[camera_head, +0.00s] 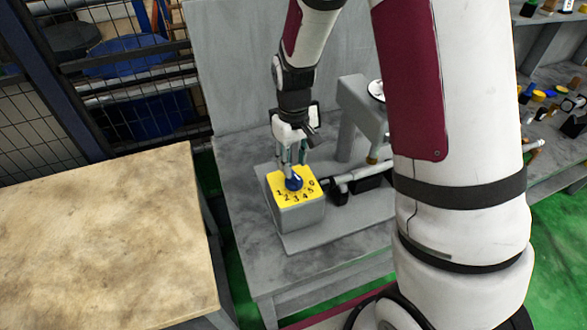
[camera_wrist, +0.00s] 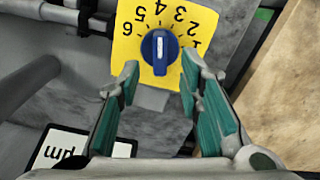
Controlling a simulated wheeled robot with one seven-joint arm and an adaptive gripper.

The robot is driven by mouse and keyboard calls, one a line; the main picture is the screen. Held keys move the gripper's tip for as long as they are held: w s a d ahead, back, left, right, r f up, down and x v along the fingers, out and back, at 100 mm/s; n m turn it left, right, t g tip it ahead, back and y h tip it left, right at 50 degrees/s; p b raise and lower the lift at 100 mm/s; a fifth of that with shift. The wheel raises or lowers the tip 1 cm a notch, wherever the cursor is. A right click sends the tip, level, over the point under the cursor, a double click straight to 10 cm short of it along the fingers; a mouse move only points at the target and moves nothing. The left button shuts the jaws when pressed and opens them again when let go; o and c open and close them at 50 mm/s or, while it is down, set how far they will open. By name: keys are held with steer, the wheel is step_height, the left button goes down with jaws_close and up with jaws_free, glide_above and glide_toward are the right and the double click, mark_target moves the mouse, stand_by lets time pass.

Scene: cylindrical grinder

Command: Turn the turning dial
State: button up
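The turning dial is a blue round knob (camera_wrist: 160,50) with a white pointer line, set on a yellow plate (camera_wrist: 128,38) numbered 1 to 6. In the head view the knob (camera_head: 294,183) sits on top of a grey box (camera_head: 297,214) with the yellow face. My gripper (camera_wrist: 158,88) is open, with its two green-padded fingers spread wide. In the wrist view the fingertips lie just below the knob, one to each side of it. In the head view my gripper (camera_head: 293,162) points down right above the knob; I cannot tell whether it touches.
The box stands on a grey machine table (camera_head: 245,212). Grey machine parts and a horizontal rod (camera_head: 350,175) are close to its right. A bare wooden-topped table (camera_head: 100,240) is at the left. A grey panel (camera_head: 235,80) stands behind, and a shelf with small items is at the right.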

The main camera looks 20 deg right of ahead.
mark_target(294, 174)
step_height(294, 174, up, 8)
steer(key=shift+r, duration=0.1)
stand_by(0.5)
steer(key=s+r+m+t, duration=0.1)
steer(key=s+r+t, duration=0.2)
steer(key=s+r, duration=0.8)
steer(key=s+r+m+t, duration=0.2)
steer(key=s+r, duration=0.5)
steer(key=s, duration=0.3)
steer(key=shift+s+t, duration=0.15)
steer(key=shift+t, duration=0.15)
